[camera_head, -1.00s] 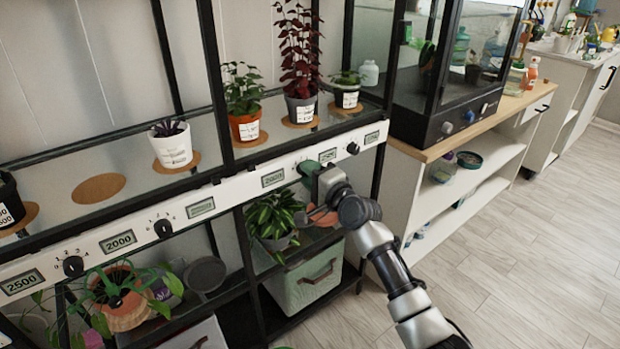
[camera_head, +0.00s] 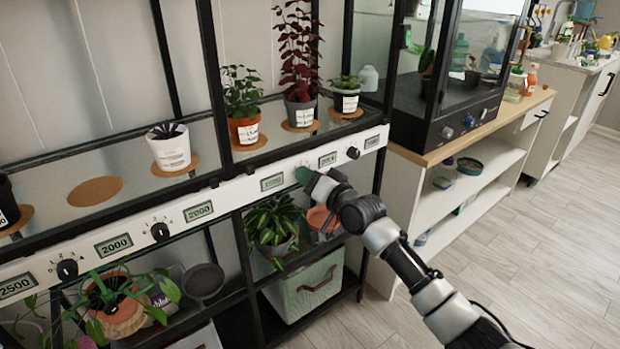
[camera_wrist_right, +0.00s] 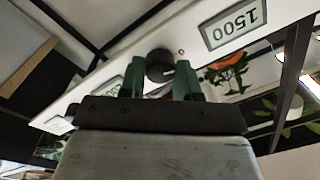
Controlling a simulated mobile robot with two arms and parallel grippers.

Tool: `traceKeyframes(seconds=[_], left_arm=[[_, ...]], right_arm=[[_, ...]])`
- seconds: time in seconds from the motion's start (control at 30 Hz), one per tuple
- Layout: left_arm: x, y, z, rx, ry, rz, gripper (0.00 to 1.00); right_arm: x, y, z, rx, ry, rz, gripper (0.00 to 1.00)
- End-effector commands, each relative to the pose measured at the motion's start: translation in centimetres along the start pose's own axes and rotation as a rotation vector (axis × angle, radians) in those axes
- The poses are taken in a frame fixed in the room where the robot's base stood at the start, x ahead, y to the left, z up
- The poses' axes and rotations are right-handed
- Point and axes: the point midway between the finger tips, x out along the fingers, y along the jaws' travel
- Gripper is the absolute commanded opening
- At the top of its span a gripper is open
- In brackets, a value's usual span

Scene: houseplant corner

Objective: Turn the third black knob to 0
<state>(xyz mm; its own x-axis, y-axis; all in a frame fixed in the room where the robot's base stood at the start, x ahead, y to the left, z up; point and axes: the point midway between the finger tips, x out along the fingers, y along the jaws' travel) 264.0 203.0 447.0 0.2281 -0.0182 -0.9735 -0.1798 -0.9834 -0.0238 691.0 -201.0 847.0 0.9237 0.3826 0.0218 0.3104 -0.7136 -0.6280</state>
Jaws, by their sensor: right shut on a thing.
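A white rail (camera_head: 235,194) runs along the shelf front and carries black knobs and small digital displays. The first knob (camera_head: 67,269) and second knob (camera_head: 160,231) are at left, and another knob (camera_head: 353,152) is at the right end. My right gripper (camera_head: 303,175) is at the third knob, which it hides in the head view. In the right wrist view this black knob (camera_wrist_right: 159,66) sits between the green fingertips, with a pale pointer mark. The right gripper is shut on it. A display beside it reads 1500 (camera_wrist_right: 233,22), upside down. My left gripper is not in view.
Potted plants stand on the glass shelf above the rail, including an orange pot (camera_head: 243,130) and a white pot (camera_head: 170,150). A glass cabinet (camera_head: 440,80) stands at right. The floor at right is clear.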

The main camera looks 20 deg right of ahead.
Motion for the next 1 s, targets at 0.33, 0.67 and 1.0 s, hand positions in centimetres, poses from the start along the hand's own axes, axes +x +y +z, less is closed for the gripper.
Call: traceKeyframes(seconds=[0.33, 0.67, 1.0], left_arm=[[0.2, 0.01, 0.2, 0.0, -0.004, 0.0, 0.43], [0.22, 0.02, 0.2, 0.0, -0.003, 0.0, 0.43], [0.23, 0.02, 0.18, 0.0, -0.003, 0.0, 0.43]], right_arm=[[-0.01, 0.1, 0.23, -0.098, -0.01, 0.003, 0.09], [-0.01, 0.12, 0.24, -0.108, -0.011, 0.004, 0.09], [-0.01, 0.07, 0.15, -0.106, -0.008, 0.003, 0.58]])
